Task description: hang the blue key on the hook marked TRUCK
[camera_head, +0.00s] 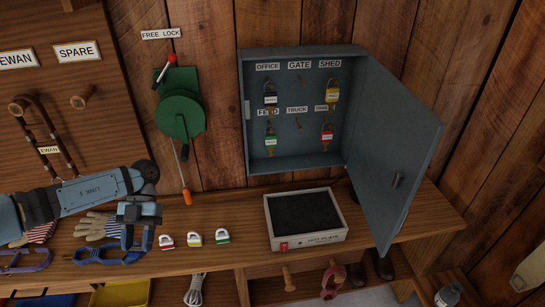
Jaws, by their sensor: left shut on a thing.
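The blue-grey key cabinet (243,120) is open on the wall, its door (400,140) swung out to the right. The TRUCK label (297,109) is in the lower row, middle, with a bare hook (299,124) under it. My left gripper (138,240) points down low over the counter, left of the red, yellow and green tags. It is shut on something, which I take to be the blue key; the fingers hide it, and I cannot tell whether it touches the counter. My right gripper is out of view.
A red tag (166,242), a yellow tag (194,239) and a green tag (222,237) lie in a row on the counter (240,258).

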